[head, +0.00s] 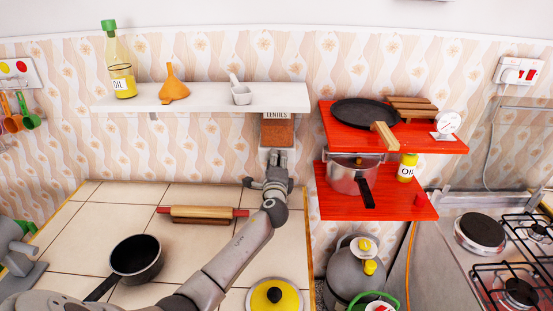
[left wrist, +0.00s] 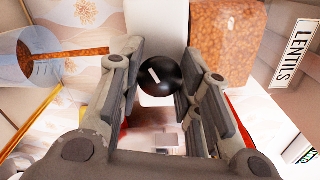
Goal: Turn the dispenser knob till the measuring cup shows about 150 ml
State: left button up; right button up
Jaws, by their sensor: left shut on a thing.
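The lentil dispenser (head: 277,132) hangs under the white shelf, with a label reading "LENTILS" and brown lentils behind its clear front. It also shows in the left wrist view (left wrist: 224,40). My left gripper (head: 278,158) is just below the dispenser. In the left wrist view its fingers are shut on the round black knob (left wrist: 160,76), which has a white mark. A clear measuring cup (left wrist: 36,62) shows at the left of the left wrist view with some brown lentils in it. Its scale is too small to read. The gripper hides the knob in the head view, and I cannot make out the cup there. My right gripper is not in view.
Red shelves (head: 440,143) with pans stand close to the right of the arm. The stove (head: 450,268) is farther right.

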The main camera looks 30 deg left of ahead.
pick_arm(q)
jog(key=m+p, duration=0.2)
jog(key=m, duration=0.2)
jog(key=shift+f+m, duration=0.15)
jog(key=shift+m, duration=0.25)
dwell(0.4)
jog(key=o, duration=1)
jog(key=v, duration=1.2)
